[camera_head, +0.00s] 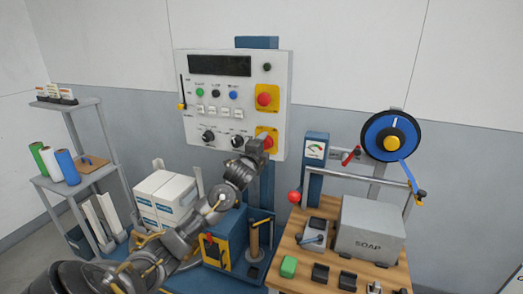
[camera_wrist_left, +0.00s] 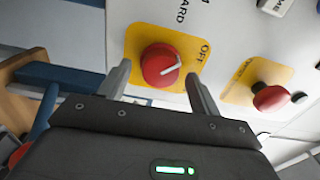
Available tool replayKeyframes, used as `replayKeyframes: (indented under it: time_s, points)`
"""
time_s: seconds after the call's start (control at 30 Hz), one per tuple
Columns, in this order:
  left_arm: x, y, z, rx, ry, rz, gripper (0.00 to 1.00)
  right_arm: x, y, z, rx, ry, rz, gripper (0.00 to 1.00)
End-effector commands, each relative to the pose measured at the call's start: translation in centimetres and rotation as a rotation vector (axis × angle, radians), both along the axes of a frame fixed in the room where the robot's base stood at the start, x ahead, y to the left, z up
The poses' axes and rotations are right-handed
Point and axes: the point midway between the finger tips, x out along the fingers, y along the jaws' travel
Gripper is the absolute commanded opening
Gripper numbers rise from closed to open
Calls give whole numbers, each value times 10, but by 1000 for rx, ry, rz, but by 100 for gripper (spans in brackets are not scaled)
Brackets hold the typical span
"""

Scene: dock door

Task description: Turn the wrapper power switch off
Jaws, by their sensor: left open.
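The power switch is a red round knob (camera_wrist_left: 161,66) with a white pointer line, on a yellow plate (camera_wrist_left: 133,40) marked OFF. The line points right and slightly up in the left wrist view, roughly toward the OFF side. My left gripper (camera_wrist_left: 158,82) is open, one finger on each side of the knob's lower part; I cannot tell if they touch it. In the head view my left gripper (camera_head: 261,143) is at the lower yellow plate (camera_head: 273,132) of the control panel (camera_head: 220,80) and partly hides the knob. My right gripper is not in view.
A red mushroom button (camera_wrist_left: 272,98) on another yellow plate is close beside the switch; it is the upper one (camera_head: 266,98) in the head view. Dials (camera_head: 209,137) and small buttons lie left of the switch. A bench with a grey SOAP box (camera_head: 368,230) stands at right.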

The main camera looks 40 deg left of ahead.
Motion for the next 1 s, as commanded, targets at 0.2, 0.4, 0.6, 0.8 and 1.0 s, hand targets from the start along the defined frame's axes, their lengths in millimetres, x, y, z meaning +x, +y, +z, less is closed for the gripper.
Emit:
replayKeyframes:
  time_s: [0.2, 0.4, 0.6, 0.8, 1.0]
  points:
    - [-25, -9, -4, 3, 0, -3, 64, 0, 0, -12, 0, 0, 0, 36]
    - [-63, -22, -4, 2, 0, -2, 64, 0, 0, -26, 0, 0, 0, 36]
    - [-91, -32, -3, 0, -1, -1, 64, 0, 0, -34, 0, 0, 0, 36]
    - [-101, -34, -1, 0, 0, 1, 64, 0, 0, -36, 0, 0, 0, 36]
    - [-101, -34, 0, 0, 0, 1, 64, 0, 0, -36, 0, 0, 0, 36]
